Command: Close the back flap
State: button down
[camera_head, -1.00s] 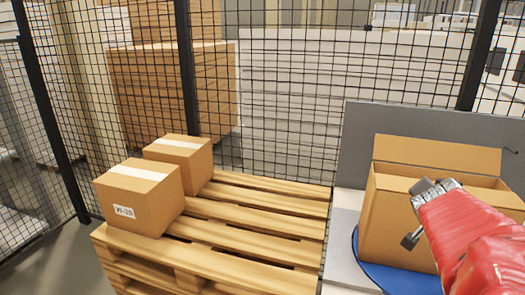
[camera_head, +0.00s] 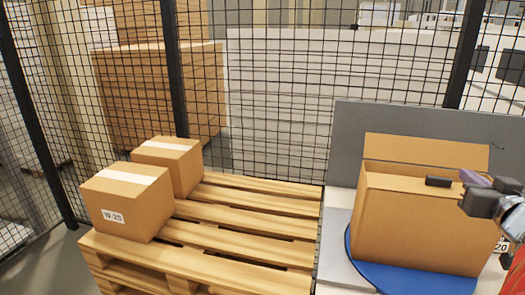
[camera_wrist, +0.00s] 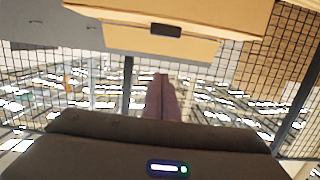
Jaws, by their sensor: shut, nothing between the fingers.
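The open cardboard box (camera_head: 425,235) stands on a blue turntable (camera_head: 400,277) at the right of the head view. Its back flap (camera_head: 425,151) stands up along the far edge, leaning slightly back. My gripper (camera_head: 474,179) is at the right, just above the box's near top edge, and is shut and empty. Its closed fingers show in the wrist view (camera_wrist: 161,80), pointing at the box (camera_wrist: 160,42), which fills the top. A small dark block (camera_head: 438,182) shows by the box's top edge; I cannot tell what it belongs to. The gripper hides the box's right top corner.
A grey panel (camera_head: 350,150) stands behind the box. A wooden pallet (camera_head: 250,225) at the left holds two taped boxes, the nearer (camera_head: 128,203) labelled. Black mesh fencing (camera_head: 275,100) closes off the back. The pallet's middle and right are bare.

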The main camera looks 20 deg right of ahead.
jog(key=shift+w, duration=0.1)
send_over(441, 191)
jog(key=shift+s+a+f, duration=0.2)
jog(key=shift+f, duration=0.2)
jog(key=shift+s+a+f, duration=0.15)
jog(key=shift+s+f, duration=0.05)
jog(key=shift+f, duration=0.15)
jog(key=f, duration=0.3)
jog(key=shift+w+d, duration=0.15)
jog(key=shift+w, duration=0.05)
jog(key=shift+f, duration=0.5)
jog(key=shift+w+d+f, duration=0.2)
jog(key=shift+w+f, duration=0.05)
jog(key=shift+f, duration=0.4)
